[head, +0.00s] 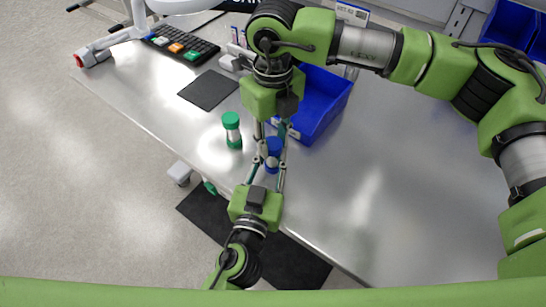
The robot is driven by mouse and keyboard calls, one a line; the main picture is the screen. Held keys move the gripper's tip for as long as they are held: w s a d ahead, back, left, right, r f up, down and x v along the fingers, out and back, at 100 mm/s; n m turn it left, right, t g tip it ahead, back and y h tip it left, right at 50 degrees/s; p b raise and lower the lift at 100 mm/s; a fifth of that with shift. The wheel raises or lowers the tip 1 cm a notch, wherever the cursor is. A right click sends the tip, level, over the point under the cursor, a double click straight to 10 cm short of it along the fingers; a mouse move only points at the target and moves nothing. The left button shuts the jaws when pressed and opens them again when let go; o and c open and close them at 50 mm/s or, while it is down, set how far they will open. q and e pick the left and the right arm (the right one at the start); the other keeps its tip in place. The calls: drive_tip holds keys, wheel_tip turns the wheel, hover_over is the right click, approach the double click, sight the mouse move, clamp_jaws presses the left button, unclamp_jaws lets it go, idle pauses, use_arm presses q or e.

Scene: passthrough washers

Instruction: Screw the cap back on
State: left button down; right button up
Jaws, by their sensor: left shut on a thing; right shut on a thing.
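A small blue capped container (273,147) is between the fingertips of my two grippers, over the near part of the steel table. Its blue upper part shows between the fingers, and more blue shows just below. My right gripper (271,138) reaches down from above and is shut on its upper part, the cap. My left gripper (270,168) comes from the table's front edge and is shut on its lower part, the body. The fingers cover much of it, so I cannot tell whether the cap is seated on the body.
A green-capped container (232,130) stands upright just left of the grippers. A blue bin (325,103) is behind them to the right. A dark mat (208,90) and a keyboard (178,43) lie at the back left. The steel table (400,180) is clear on the right.

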drive_tip(key=o, duration=1.3)
wheel_tip(320, 180, up, 12)
drive_tip(key=shift+r, duration=0.1)
use_arm(q)
drive_tip(key=c, duration=1.7)
unclamp_jaws()
drive_tip(key=shift+s, duration=0.1)
drive_tip(key=v, duration=1.1)
drive_tip(key=shift+s+a, duration=0.2)
drive_tip(key=shift+s, duration=0.2)
